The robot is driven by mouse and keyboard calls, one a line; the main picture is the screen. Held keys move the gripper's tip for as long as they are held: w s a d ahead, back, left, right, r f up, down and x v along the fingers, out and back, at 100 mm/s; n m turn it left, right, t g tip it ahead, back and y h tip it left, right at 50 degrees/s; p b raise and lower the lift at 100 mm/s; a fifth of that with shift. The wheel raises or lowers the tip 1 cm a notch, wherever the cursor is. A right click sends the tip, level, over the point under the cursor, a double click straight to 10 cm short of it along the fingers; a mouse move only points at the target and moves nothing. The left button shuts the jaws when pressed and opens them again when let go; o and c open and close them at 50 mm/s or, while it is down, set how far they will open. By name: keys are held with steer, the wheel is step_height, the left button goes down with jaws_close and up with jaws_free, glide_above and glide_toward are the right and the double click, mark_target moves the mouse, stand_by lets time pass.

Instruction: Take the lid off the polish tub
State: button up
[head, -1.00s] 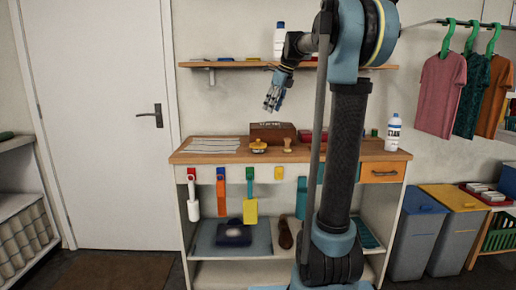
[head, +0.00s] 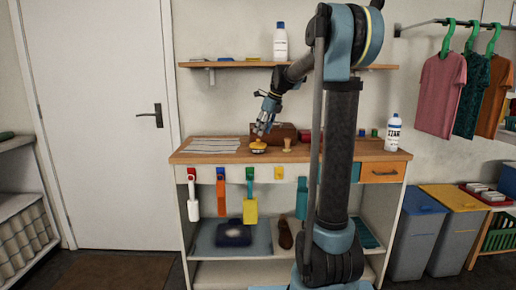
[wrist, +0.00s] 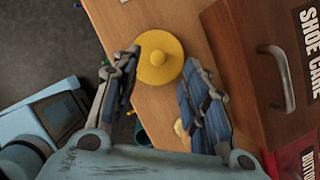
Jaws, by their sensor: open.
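The lid hides most of the tub from above. My gripper (head: 264,128) is open just above the tub. In the wrist view my gripper (wrist: 161,70) has one finger on each side of the lid's lower part, with nothing held. I cannot tell whether a finger touches the lid.
A brown shoe care box (wrist: 265,60) with a metal handle stands close to the right finger; it is behind the tub in the head view (head: 286,132). A wooden-handled item (head: 287,145) stands right of the tub. Grey striped sheets (head: 212,145) lie to the left.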

mark_target(259, 140)
steer(key=shift+x, duration=2.6)
steer(key=shift+s, duration=0.1)
steer(key=shift+c, duration=0.2)
jaws_close()
